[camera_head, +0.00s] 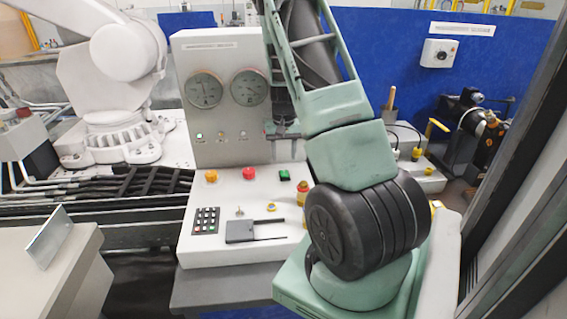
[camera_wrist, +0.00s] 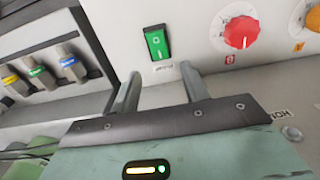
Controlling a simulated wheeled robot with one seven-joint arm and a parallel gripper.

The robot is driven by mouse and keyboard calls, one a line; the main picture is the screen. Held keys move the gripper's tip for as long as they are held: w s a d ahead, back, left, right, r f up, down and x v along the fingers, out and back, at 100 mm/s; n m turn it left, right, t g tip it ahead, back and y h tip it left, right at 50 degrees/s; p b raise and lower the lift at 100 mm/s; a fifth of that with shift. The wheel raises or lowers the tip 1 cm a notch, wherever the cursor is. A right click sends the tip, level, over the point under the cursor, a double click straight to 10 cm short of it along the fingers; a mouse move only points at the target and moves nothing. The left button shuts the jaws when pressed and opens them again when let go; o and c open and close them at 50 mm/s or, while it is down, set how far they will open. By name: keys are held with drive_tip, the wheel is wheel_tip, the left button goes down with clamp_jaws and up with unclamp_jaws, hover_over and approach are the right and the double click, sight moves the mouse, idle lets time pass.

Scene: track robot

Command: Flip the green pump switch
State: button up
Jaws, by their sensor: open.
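The green pump switch (camera_wrist: 156,43) is a small green rocker in a dark frame with a white mark, set on the pale panel. In the wrist view it sits just beyond my fingertips, roughly between them and slightly left of their middle. A small label lies between it and my gripper. My gripper (camera_wrist: 162,82) is open and empty, its two grey fingers apart. In the head view the green switch (camera_head: 284,175) is on the sloping console, and my gripper (camera_head: 284,148) hangs just above and behind it. I see no contact with the switch.
A red knob (camera_wrist: 241,32) stands beside the switch, with an orange button (camera_head: 211,176) farther along. Colored valves (camera_wrist: 68,62) stand at the other side. The upright gauge panel (camera_head: 228,115) is close behind my gripper. A keypad (camera_head: 206,219) is nearer the front.

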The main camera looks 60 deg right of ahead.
sight(284, 170)
drive_tip(key=shift+f+p, duration=0.4)
drive_tip(key=shift+f, duration=2.15)
